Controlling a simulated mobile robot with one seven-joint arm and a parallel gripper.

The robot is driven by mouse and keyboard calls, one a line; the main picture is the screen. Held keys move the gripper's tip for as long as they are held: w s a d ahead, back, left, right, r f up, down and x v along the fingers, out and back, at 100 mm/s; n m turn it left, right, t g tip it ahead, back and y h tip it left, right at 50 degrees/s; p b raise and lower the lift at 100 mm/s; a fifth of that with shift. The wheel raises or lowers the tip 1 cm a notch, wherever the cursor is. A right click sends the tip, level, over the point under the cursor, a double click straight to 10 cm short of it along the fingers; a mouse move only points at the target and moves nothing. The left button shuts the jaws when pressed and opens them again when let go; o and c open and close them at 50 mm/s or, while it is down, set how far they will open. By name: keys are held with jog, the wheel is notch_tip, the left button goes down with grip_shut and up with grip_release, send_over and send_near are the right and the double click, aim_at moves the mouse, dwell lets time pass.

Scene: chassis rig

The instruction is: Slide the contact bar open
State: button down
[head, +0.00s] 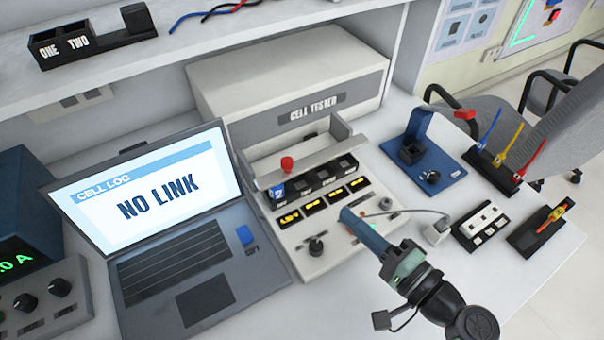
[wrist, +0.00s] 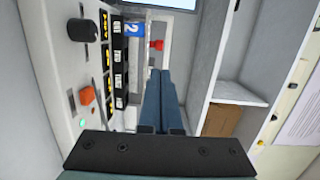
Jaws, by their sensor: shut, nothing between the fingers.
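The cell tester (head: 320,262) is a light grey box with a row of dark slots and lit yellow displays. Its contact bar (head: 325,160) is a pale grey strip behind the slots, with a red knob (head: 287,163) standing near its left end. The red knob also shows in the wrist view (wrist: 157,44), beyond my fingertips. My gripper (head: 346,214) has its blue fingers shut and empty, above the front right of the tester panel and apart from the knob. In the wrist view the fingers (wrist: 160,75) point towards the knob side.
A blue cell marked 2 (head: 277,191) sits in the leftmost slot. A laptop (head: 180,220) reading NO LINK stands at the left. A blue stand (head: 424,155), dark racks (head: 482,225) and a cable plug (head: 436,233) are on the right. A shelf (head: 200,25) overhangs the back.

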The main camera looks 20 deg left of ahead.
send_near(286, 157)
jog(key=x, duration=0.4)
jog(key=shift+a+f, duration=0.35)
jog(key=shift+a, duration=0.05)
jog(key=b+x, duration=0.1)
jog(key=x, duration=0.2)
jog(key=b+x, duration=0.2)
jog(key=x, duration=0.1)
jog(key=shift+w+d+f, duration=0.1)
jog(key=shift+w+d, duration=0.15)
jog(key=shift+w, duration=0.15)
jog(key=shift+w+a, duration=0.15)
jog(key=shift+a, duration=0.05)
jog(key=shift+r, duration=0.3)
